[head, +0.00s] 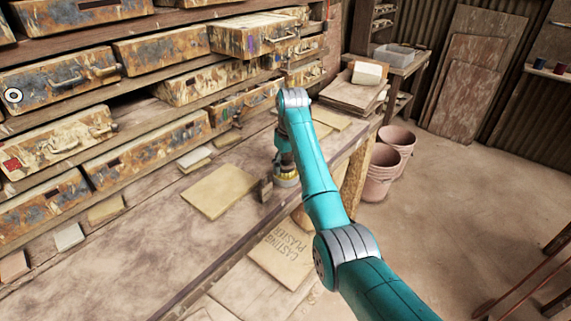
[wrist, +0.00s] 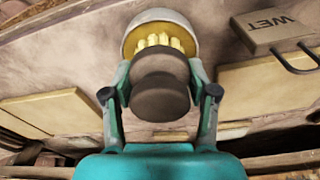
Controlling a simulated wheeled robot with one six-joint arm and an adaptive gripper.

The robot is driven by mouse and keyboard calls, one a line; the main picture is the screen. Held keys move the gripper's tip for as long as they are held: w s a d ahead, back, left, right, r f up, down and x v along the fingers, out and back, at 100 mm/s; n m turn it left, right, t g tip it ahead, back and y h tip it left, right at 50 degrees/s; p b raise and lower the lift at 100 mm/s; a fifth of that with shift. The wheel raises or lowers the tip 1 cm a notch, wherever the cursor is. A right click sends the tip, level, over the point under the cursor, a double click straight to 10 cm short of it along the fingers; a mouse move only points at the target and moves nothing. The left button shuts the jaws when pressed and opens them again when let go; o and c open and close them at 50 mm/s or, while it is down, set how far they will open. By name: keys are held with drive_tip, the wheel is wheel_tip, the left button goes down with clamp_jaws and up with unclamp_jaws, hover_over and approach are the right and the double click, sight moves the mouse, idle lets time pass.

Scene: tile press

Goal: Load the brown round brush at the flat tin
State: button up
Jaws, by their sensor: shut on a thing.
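My gripper (wrist: 160,76) is shut on the brown round brush (wrist: 161,100), whose dark brown rounded body sits between the two fingers in the wrist view. Pale yellow bristles (wrist: 156,42) show at its far end, over the flat tin (wrist: 162,18). The tin has a pale grey wall and a yellow-ochre inside. I cannot tell whether the bristles touch what is in it. In the head view the tin (head: 287,181) stands on the bench below my gripper (head: 284,160); my arm hides much of the brush there.
Tan boards (head: 220,191) lie on the bench (head: 150,245). Worn drawers (head: 150,150) line the left. A casting plaster sack (head: 280,257) lies in front; pink buckets (head: 382,168) stand on the floor.

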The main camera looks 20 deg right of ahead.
sight(286, 156)
idle(0.4)
drive_tip(key=shift+r, duration=3.5)
